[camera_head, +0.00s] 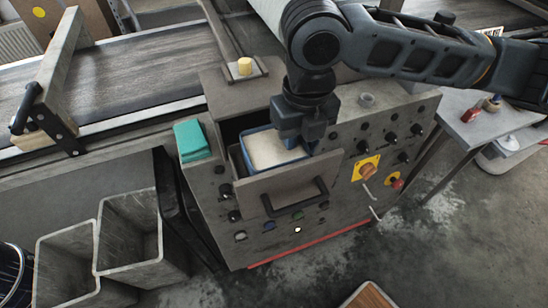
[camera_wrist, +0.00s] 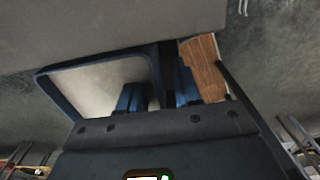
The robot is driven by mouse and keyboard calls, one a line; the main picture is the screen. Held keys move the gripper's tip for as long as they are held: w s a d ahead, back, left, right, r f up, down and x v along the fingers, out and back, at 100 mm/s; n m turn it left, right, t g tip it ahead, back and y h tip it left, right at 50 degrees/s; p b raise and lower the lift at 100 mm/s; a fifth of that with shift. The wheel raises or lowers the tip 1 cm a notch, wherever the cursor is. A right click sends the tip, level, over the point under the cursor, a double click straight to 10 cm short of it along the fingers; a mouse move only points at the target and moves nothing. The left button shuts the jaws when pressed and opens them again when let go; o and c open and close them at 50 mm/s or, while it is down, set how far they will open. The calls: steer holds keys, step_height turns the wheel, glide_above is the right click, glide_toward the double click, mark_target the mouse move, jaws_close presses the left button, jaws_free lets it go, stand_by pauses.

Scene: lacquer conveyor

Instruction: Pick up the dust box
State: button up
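The dust box (camera_head: 284,167) is a blue-walled box with pale, cream-coloured contents, sitting in an open drawer (camera_head: 285,186) of the grey control cabinet. In the wrist view the dust box (camera_wrist: 90,85) shows its blue rim and pale inside. My gripper (camera_head: 303,138) points down at the box's right end. In the wrist view my gripper (camera_wrist: 160,97) has its blue fingers apart, one over the box's inside and one beyond its rim. The rim lies between them, with a dark gap beside the outer finger. Fingertip contact is hidden.
A green cloth-like stack (camera_head: 191,140) lies left of the drawer. Knobs and a yellow switch plate (camera_head: 366,168) cover the cabinet front. A conveyor (camera_head: 150,65) runs behind; grey bins (camera_head: 140,240) stand at lower left.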

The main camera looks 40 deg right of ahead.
steer(key=shift+c, duration=0.5)
jaws_close()
steer(key=shift+r, duration=0.1)
